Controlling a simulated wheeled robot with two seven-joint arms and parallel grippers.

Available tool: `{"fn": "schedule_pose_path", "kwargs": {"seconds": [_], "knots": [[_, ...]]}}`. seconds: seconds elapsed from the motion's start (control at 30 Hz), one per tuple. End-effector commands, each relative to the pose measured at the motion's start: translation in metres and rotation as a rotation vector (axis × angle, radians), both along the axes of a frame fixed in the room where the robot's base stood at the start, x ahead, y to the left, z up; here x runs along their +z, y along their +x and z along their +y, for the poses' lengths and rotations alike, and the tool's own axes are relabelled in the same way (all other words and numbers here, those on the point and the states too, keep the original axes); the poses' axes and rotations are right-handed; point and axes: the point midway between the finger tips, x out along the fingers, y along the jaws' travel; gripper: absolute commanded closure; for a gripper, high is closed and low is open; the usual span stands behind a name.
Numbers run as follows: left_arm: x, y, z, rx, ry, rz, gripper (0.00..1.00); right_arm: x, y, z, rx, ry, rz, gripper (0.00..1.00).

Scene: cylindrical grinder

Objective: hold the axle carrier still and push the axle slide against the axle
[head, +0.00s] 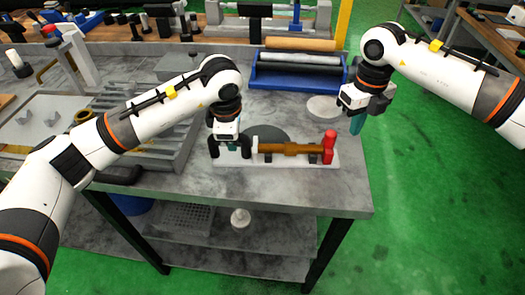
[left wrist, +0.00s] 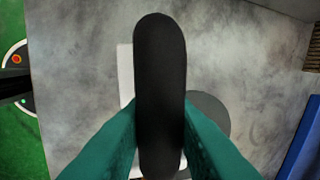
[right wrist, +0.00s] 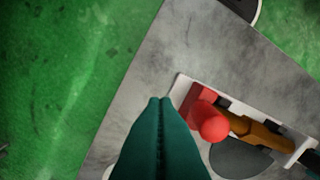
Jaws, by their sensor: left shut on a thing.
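The axle carrier (head: 275,161) is a white plate with black supports, lying near the table's front edge. The brown axle (head: 285,148) lies along it. The red axle slide (head: 329,146) stands at the carrier's right end; it also shows in the right wrist view (right wrist: 207,118), close to the axle. My left gripper (head: 231,149) is at the carrier's left end, shut on its black rounded part (left wrist: 160,75), which stands between the teal fingers. My right gripper (head: 355,127) is raised right of and behind the slide. Its teal fingers (right wrist: 160,101) are together and empty, apart from the slide.
A blue tray (head: 290,84) with several rollers stands behind the carrier. A dark grey disc (head: 266,131) lies just behind the carrier, and a pale disc (head: 324,106) lies further right. The table's right end (head: 352,180) is clear.

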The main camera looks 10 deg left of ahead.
Motion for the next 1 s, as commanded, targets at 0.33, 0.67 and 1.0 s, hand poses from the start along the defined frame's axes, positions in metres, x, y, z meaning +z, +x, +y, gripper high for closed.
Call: {"fn": "schedule_pose_path", "kwargs": {"seconds": [0.33, 0.67, 1.0], "knots": [[0.000, 0.000, 0.000, 0.000, 0.000, -0.001, 1.00, 0.029, 0.001, 0.000, -0.001, 0.001, -0.002, 1.00], [0.000, 0.000, 0.000, 0.000, 0.000, -0.001, 1.00, 0.048, 0.000, 0.000, 0.000, 0.000, -0.001, 1.00], [0.000, 0.000, 0.000, 0.000, 0.001, -0.001, 0.57, 0.048, 0.000, 0.000, 0.000, 0.001, -0.001, 1.00]]}}
